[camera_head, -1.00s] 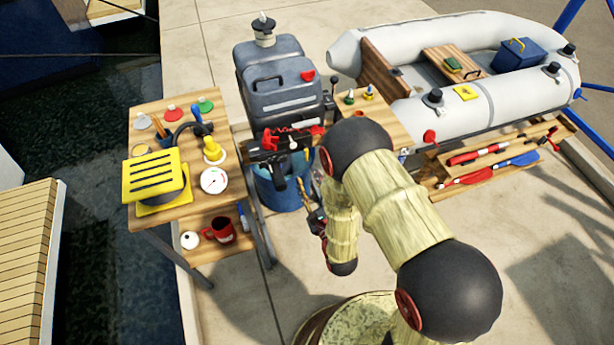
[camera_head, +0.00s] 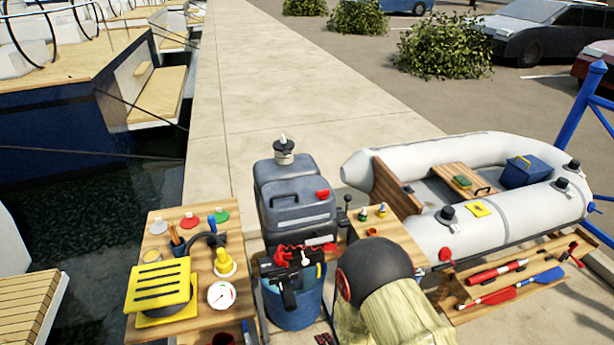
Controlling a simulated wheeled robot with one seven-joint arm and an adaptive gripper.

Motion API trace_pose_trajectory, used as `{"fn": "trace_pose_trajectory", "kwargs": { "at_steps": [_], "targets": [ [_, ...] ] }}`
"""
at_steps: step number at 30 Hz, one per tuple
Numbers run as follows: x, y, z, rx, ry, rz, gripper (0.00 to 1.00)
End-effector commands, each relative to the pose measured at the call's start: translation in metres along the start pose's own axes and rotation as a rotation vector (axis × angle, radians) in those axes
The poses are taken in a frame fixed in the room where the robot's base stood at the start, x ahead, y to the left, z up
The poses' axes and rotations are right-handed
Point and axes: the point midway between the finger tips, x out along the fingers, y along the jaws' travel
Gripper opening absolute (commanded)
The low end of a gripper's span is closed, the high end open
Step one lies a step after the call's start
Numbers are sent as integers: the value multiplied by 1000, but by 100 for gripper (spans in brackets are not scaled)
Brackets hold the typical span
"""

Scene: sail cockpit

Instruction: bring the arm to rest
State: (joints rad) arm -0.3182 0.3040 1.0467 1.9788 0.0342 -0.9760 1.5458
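My arm shows at the bottom of the head view, with a dark round joint and a pale bamboo-like link running out of the lower edge. The rest of the arm is outside the picture or hidden behind the link.
A wooden table (camera_head: 160,222) holds a yellow slotted box (camera_head: 160,290) and a gauge (camera_head: 221,295). A blue bucket (camera_head: 291,312) stands before grey canisters (camera_head: 298,212). A grey inflatable boat (camera_head: 470,235) and rack (camera_head: 540,285) lie right. Open pavement (camera_head: 270,90) lies behind.

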Motion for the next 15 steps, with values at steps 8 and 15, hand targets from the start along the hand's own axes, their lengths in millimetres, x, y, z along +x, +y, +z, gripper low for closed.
{"fn": "trace_pose_trajectory", "kwargs": {
  "at_steps": [8,15],
  "targets": [
    [-46,7,-8,-533,-106,355,38],
    [-134,-28,-24,-925,-300,545,38]
  ]
}}
